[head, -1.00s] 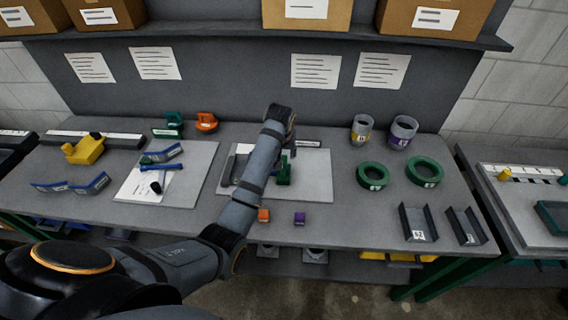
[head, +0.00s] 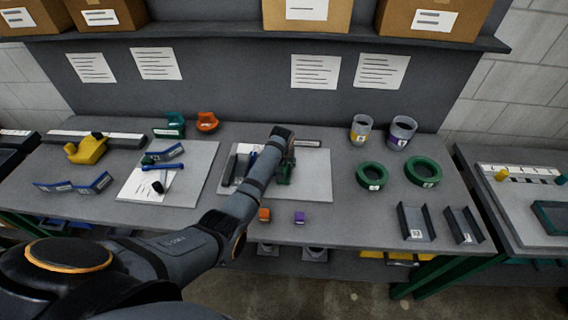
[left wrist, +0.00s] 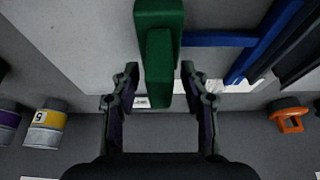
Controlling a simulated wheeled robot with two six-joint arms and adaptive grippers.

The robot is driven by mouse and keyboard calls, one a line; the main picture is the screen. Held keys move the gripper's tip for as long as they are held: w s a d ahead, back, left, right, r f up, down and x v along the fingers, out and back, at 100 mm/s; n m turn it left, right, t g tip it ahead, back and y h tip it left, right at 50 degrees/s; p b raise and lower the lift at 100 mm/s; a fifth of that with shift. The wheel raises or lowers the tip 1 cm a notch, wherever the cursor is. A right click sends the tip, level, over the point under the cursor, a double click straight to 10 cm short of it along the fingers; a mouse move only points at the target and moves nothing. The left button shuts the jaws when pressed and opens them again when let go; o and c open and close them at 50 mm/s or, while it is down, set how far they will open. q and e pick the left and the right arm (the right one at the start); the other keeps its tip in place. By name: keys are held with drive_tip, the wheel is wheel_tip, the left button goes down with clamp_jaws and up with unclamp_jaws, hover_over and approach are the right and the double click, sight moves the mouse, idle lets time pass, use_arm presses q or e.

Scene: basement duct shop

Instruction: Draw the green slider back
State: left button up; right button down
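The green slider (head: 285,175) sits on the pale board (head: 315,185) in the middle of the bench, partly hidden by my left arm in the head view. In the left wrist view the green slider (left wrist: 160,60) is an upright-looking block in the centre. My left gripper (left wrist: 160,95) is open, with one finger on each side of the slider's near end. Gaps show between the fingers and the green. In the head view my left gripper (head: 288,158) is just above and behind the slider. My right gripper is not in view.
A blue bar (left wrist: 220,41) and dark rails (left wrist: 285,50) lie beside the slider. Green rings (head: 371,176), cups (head: 361,130), and dark channels (head: 416,222) stand to the right. An orange block (head: 264,214) and a purple block (head: 299,217) lie at the bench's front.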

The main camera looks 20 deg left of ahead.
use_arm(q)
clamp_jaws()
